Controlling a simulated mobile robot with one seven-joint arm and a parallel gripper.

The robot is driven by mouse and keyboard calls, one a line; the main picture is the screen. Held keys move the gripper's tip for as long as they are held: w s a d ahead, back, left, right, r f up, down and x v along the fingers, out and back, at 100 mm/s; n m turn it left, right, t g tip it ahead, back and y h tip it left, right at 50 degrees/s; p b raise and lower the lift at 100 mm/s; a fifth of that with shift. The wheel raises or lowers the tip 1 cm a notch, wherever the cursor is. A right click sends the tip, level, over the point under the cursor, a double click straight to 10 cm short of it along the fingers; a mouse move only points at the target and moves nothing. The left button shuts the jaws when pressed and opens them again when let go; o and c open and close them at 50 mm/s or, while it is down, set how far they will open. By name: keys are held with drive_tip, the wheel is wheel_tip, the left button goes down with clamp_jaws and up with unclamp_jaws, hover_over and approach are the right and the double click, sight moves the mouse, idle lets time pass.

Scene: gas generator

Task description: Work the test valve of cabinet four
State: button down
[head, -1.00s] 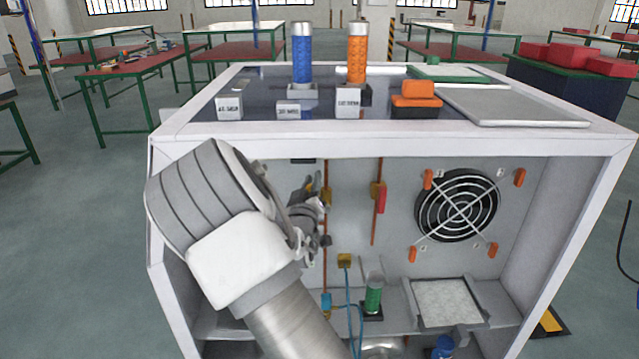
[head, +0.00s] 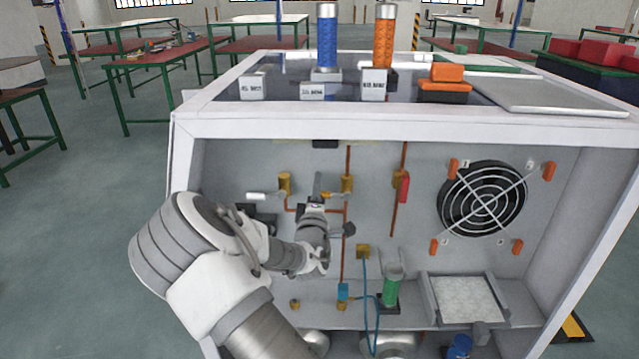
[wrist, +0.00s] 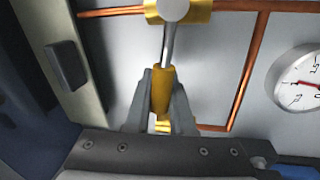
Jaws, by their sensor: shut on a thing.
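The valve with a yellow-orange lever (head: 333,195) sits on a copper pipe on the cabinet's back panel. The lever lies sideways, pointing left from its brass body (head: 347,184). In the wrist view the yellow lever grip (wrist: 162,92) stands between the two grey fingers of my gripper (wrist: 162,80), which is shut on it. In the head view my gripper (head: 318,190) is at the lever's left end and partly covers it. The valve's silver stem and brass body show at the top of the wrist view. No label naming the valve is readable.
A white-levered valve (head: 264,195) is left of my gripper and a red-levered valve (head: 404,187) right. A fan (head: 482,200), green cylinder (head: 391,287) and blue hose (head: 377,320) are inside the cabinet (head: 400,130). A gauge (wrist: 300,82) is close by in the wrist view.

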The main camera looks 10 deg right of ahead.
drive_tip(key=shift+f+n+y, duration=0.3)
drive_tip(key=shift+f+n, duration=0.3)
drive_tip(key=shift+n, duration=0.4)
drive_tip(key=c, duration=0.8)
unclamp_jaws()
drive_tip(key=shift+o, duration=0.2)
drive_tip(key=p+v, duration=0.1)
drive_tip(key=v, duration=1.6)
drive_tip(key=shift+s+f, duration=0.2)
